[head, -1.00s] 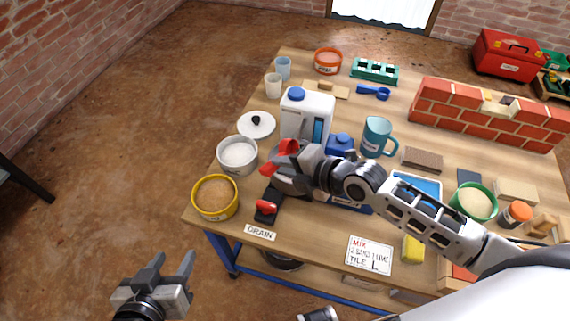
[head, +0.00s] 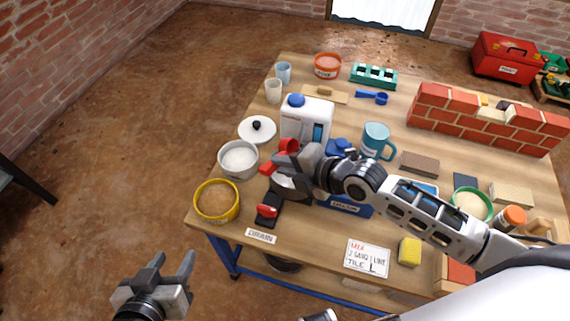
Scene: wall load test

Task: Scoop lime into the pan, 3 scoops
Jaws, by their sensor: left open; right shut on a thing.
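A pale pot of white powder (head: 224,169), which looks like the lime, stands at the table's left side. My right gripper (head: 287,166) is shut on a small red tool, probably the scoop (head: 289,146), just right of the pot and above the table. The scoop's contents cannot be told. Below the gripper a pale, shallow dish (head: 291,190) shows partly; it may be the pan. A blue box with a label (head: 345,208), perhaps the scale, is partly hidden by my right arm. My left gripper (head: 173,266) is open and empty, off the table's front left.
A yellow-rimmed tub of sand (head: 216,216) stands in front of the pot. A white lid (head: 257,128), a white jug (head: 297,122) and a teal mug (head: 375,138) stand behind. A black piece with a red end (head: 268,211) lies near the front edge.

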